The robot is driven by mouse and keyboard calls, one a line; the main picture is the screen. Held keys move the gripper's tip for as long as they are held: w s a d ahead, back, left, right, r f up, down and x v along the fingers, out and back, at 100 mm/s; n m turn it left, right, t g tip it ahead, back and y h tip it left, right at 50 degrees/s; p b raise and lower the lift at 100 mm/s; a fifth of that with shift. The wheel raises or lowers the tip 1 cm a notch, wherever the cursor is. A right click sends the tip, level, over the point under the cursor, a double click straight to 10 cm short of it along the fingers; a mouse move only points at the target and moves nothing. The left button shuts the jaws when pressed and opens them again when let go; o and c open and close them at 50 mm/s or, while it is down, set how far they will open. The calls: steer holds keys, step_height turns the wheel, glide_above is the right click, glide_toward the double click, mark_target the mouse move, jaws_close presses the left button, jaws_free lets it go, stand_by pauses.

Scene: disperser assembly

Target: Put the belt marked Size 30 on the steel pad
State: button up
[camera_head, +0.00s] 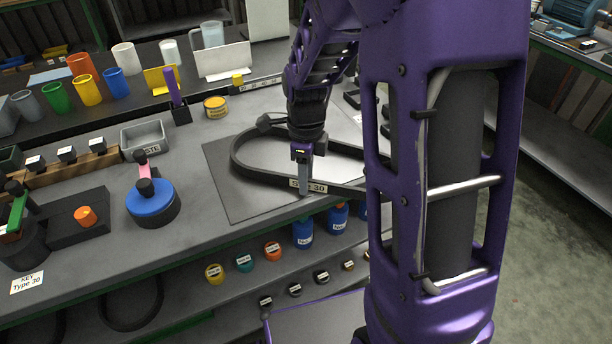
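The black belt with the "Size 30" label (318,188) is a wide loop over the grey steel pad (222,192). Its left part is above the pad, and its right part runs behind my arm, where I cannot see it. I cannot tell whether the belt lies flat on the pad or is slightly raised. My gripper (304,183) points down at the belt's near side, with one finger in front of the label. The other finger is hidden, so I cannot tell whether the gripper is closed on the belt.
Several coloured cups (87,90) stand on the raised rear shelf. Blue bottles (303,233) and another black belt (132,303) are below the bench edge.

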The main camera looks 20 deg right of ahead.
step_height(320, 180, up, 12)
steer(key=p, duration=0.2)
steer(key=shift+r, duration=0.15)
stand_by(0.4)
steer(key=shift+s+a+p, duration=0.1)
steer(key=shift+s+p, duration=0.05)
steer(key=shift+p, duration=0.15)
